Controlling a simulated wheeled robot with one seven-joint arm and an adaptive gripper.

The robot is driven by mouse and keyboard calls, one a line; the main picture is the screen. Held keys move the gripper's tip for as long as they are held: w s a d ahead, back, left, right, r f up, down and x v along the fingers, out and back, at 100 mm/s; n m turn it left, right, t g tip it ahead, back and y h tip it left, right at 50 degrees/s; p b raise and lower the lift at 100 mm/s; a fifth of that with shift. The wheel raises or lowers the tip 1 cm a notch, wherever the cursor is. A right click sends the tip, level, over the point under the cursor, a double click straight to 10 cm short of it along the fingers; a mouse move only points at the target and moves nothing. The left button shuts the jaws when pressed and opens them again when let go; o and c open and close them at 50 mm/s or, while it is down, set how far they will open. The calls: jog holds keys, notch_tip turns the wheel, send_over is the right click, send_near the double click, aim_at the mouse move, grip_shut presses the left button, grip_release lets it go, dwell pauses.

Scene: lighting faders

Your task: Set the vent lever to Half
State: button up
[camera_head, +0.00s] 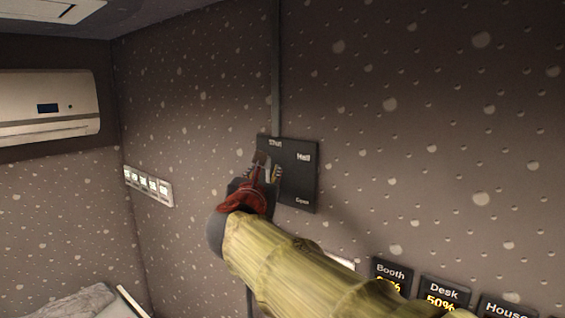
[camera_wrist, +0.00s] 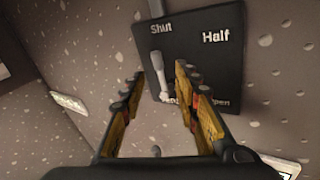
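The vent plate (camera_head: 301,178) is a dark square panel on the wall, marked Shut at the upper left, Half at the upper right and Open at the lower right. In the wrist view the plate (camera_wrist: 245,65) carries a pale grey lever (camera_wrist: 158,68) that points up towards Shut. My gripper (camera_head: 266,172) is in front of the plate's left part. In the wrist view its fingers (camera_wrist: 162,74) are apart, one on each side of the lever, with gaps showing. Whether either finger touches the lever cannot be told. The lever's lower end is partly hidden.
A conduit (camera_head: 275,80) runs up the wall above the plate. Lit panels marked Booth (camera_head: 391,275), Desk (camera_head: 443,294) and House (camera_head: 505,306) sit lower right.

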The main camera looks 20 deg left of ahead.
aim_at(270, 173)
jog(key=w+a+n+p, duration=0.1)
jog(key=w+n+p, duration=0.1)
jog(key=w, duration=0.4)
jog(key=shift+w+a+r, duration=0.3)
jog(key=c, duration=0.7)
grip_shut()
dwell(0.3)
